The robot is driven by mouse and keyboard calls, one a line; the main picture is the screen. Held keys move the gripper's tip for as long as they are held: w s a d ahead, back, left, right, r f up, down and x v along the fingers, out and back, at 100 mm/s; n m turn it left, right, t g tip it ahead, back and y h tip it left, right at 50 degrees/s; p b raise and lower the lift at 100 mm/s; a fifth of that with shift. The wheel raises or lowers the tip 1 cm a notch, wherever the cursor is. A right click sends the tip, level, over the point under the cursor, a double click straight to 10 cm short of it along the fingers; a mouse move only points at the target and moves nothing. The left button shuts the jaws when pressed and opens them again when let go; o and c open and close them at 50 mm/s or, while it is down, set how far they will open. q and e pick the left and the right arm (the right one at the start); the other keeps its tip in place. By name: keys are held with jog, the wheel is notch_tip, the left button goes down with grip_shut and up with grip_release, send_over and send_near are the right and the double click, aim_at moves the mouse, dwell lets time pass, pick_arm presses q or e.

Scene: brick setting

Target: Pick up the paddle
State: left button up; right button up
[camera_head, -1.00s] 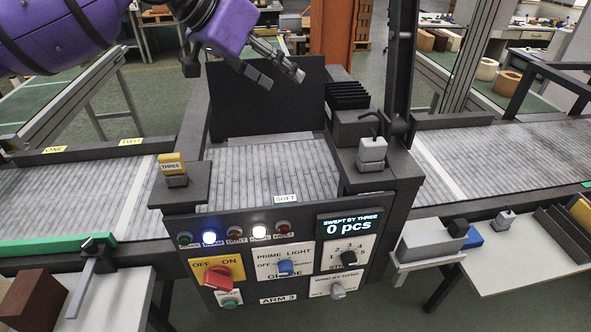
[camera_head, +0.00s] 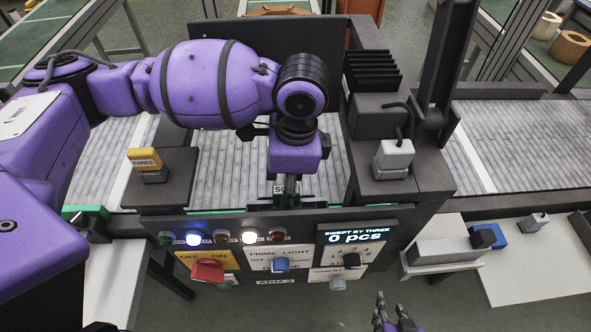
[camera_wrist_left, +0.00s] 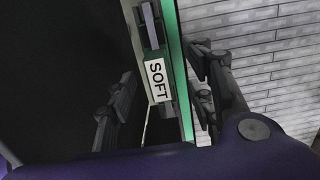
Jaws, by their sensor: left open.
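A narrow green-edged strip with a white SOFT label (camera_wrist_left: 156,80) lies along the near edge of the middle belt; I cannot tell for sure that it is the paddle. A grey tab (camera_wrist_left: 149,24) stands on it in the left wrist view. My left gripper (camera_head: 290,190) points down over this strip and hides part of the label in the head view. In the left wrist view its open fingers (camera_wrist_left: 160,105) are on either side of the strip, with no visible grip. My right gripper (camera_head: 391,316) shows only at the bottom edge, low and away from the strip.
The control panel (camera_head: 310,246) with lamps, a red knob (camera_head: 207,270) and a display faces me below the belt. A yellow THREE block (camera_head: 146,161) stands left, a grey block (camera_head: 393,158) right. A black board (camera_head: 338,105) stands behind the belt.

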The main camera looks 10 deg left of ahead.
pick_arm(q)
jog(key=f, duration=0.7)
jog(key=shift+s+a+f, duration=0.15)
jog(key=shift+a+f, duration=0.05)
jog(key=shift+a, duration=0.05)
jog(key=shift+c, duration=0.2)
grip_shut()
